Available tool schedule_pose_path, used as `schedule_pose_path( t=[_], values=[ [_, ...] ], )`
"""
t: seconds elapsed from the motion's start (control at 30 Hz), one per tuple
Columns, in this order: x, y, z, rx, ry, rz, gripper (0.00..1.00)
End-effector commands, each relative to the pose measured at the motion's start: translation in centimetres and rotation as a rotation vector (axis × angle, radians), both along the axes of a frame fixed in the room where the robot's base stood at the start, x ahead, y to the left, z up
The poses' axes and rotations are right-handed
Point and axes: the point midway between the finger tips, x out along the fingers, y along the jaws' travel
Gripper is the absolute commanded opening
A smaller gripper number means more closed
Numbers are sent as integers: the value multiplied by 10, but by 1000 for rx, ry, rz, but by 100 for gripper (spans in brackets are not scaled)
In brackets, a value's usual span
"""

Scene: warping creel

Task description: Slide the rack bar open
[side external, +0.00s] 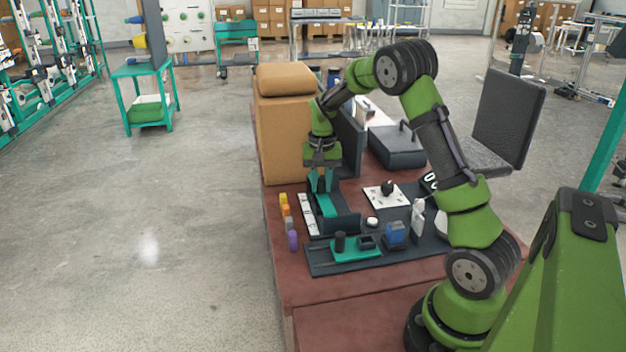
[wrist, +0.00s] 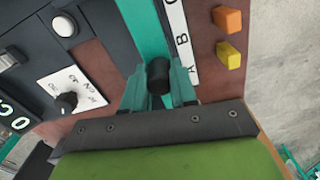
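The rack bar (wrist: 143,28) is a flat teal strip, running away from my gripper in the wrist view; it also shows in the side view (side external: 326,205) beside a dark tray. A short black knob (wrist: 159,76) stands at its near end. My gripper (wrist: 159,88) has its two teal fingers on either side of this knob, and the knob fills the gap between them. In the side view my gripper (side external: 322,181) points down at the bar's far end, and the knob is hidden there by the fingers.
A white lettered strip (wrist: 181,40) lies right beside the bar, with orange (wrist: 227,19) and yellow (wrist: 228,55) blocks beyond it. A white dial plate (side external: 387,195) is on the other side. A tan padded block (side external: 284,120) stands close behind my gripper.

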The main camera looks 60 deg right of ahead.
Motion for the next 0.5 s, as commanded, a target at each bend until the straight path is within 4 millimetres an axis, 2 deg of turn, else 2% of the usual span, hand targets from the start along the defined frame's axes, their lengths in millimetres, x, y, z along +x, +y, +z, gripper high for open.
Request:
schedule_pose_path(
  t=[0.03,0.13,0.37,0.5],
  values=[
    [0,0,0,0,0,0,16],
    [0,0,0,0,0,0,1],
    [0,0,0,0,0,0,0],
    [-12,-12,0,0,0,-5,0]
  ],
)
